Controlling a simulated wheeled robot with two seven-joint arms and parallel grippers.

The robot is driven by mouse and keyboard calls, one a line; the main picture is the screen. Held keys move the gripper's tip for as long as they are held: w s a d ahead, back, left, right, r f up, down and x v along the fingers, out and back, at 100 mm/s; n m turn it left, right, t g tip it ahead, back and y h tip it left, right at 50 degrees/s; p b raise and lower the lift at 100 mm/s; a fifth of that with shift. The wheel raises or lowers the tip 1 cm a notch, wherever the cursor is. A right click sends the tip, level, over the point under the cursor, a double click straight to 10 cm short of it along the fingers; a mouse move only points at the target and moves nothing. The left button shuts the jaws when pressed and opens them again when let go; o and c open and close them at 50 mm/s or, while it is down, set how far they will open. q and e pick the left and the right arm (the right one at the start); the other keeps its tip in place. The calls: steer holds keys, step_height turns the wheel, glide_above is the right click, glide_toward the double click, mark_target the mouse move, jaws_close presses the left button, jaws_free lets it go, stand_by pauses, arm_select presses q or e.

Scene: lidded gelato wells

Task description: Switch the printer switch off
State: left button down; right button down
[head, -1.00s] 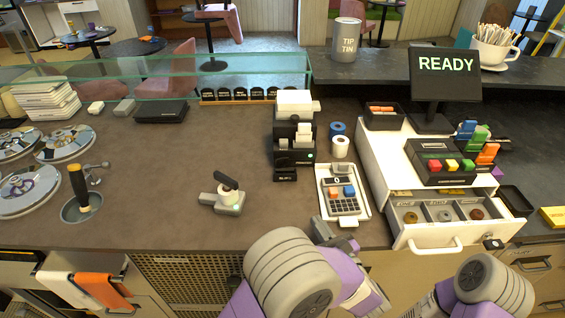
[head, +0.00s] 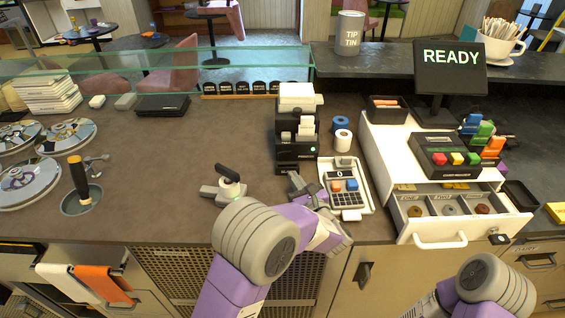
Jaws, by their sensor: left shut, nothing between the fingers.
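The black printer (head: 296,140) stands on the counter, with white paper on top and a small green light (head: 313,149) lit on its front. In the earlier head frame, a small black part with a pale label sits at its front foot.
A keypad terminal (head: 345,200) in a white tray lies just right of my left gripper. A grey block with a black lever (head: 230,185) sits to its left. Paper rolls (head: 342,140) stand right of the printer. An open cash drawer (head: 440,240) juts out at right.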

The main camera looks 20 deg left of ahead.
mark_target(279, 154)
arm_select(q)
steer(key=b+x, duration=0.1)
steer(key=x, duration=0.8)
steer(key=shift+w, duration=0.1)
arm_select(e)
steer(key=shift+f, duration=0.7)
arm_select(q)
steer(key=shift+d, duration=0.1)
